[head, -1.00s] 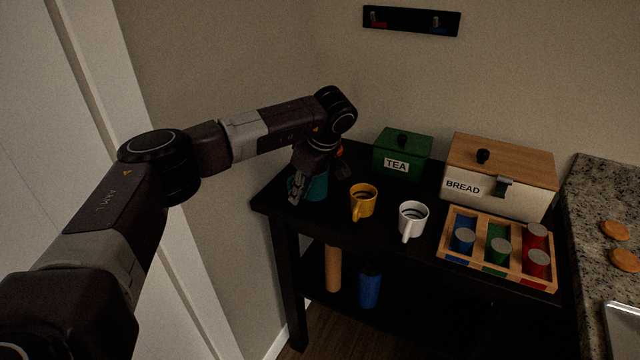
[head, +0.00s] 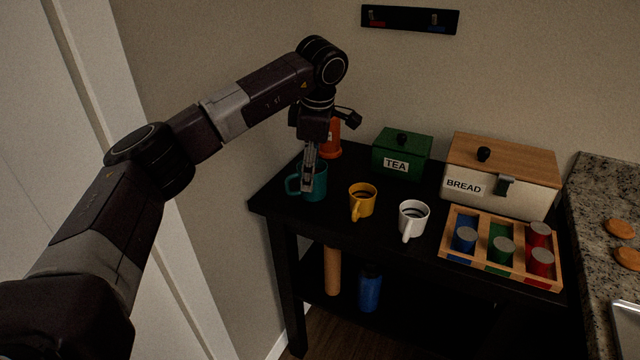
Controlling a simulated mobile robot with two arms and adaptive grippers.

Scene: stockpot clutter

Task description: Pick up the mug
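A teal mug (head: 319,187) stands at the left end of the black table, its handle pointing left. A yellow mug (head: 361,203) stands to its right, and a white mug (head: 413,220) further right. My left gripper (head: 308,187) points down at the teal mug, with finger parts in front of its body and rim. The fingers overlap in this view, so I cannot tell whether they are apart, or touching the mug. They hide part of the mug. My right gripper is not in view.
An orange-red container (head: 331,140) stands behind the teal mug. A green TEA box (head: 402,155), a BREAD box (head: 500,178) and a wooden tray (head: 447,246) with several coloured cylinders fill the right side. A granite counter (head: 600,190) adjoins at right.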

